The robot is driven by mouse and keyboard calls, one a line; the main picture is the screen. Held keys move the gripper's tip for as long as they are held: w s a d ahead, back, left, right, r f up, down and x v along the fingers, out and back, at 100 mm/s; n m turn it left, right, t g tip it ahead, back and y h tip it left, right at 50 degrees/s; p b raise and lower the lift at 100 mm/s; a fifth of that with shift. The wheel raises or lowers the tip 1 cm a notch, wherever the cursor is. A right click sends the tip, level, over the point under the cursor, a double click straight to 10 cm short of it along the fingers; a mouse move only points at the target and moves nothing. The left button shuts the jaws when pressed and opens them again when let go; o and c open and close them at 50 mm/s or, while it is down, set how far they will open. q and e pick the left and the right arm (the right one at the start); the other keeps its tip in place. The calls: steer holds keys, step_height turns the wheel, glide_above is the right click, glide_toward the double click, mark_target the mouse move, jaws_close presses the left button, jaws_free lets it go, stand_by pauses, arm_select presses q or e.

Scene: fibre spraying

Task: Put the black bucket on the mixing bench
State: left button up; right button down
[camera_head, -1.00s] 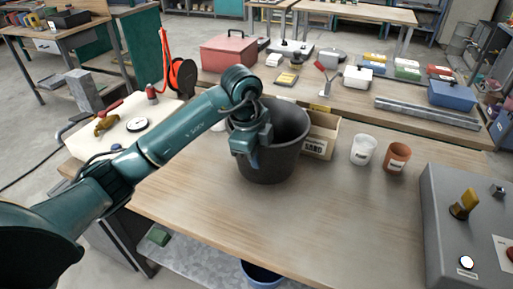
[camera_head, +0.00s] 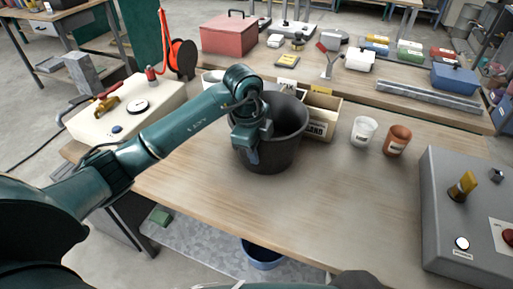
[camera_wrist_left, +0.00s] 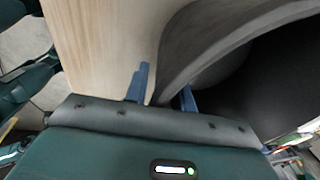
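The black bucket (camera_head: 272,152) stands upright on the near wooden bench (camera_head: 225,205), and its open mouth faces up. My left gripper (camera_head: 252,150) is at the left side of its rim, pointing down. In the left wrist view the two blue fingers (camera_wrist_left: 163,90) straddle the bucket's wall (camera_wrist_left: 185,50), one outside and one inside. A narrow strip of bench shows between the outer finger and the wall, so the gripper looks open around it. My right gripper is not in view.
A box marked SAND (camera_head: 318,128) stands close behind the bucket's right side. A white cup (camera_head: 363,133) and a brown cup (camera_head: 397,141) stand to the right. A grey control box (camera_head: 465,215) fills the right end. The bench front is clear.

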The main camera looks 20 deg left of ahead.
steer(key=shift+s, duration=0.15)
arm_select(q)
steer(key=shift+r, duration=0.3)
step_height(320, 180, up, 12)
steer(key=s+a+b, duration=0.1)
steer(key=shift+s+f, duration=0.25)
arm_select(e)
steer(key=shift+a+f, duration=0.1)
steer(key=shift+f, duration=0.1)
arm_select(q)
steer(key=shift+a, duration=0.1)
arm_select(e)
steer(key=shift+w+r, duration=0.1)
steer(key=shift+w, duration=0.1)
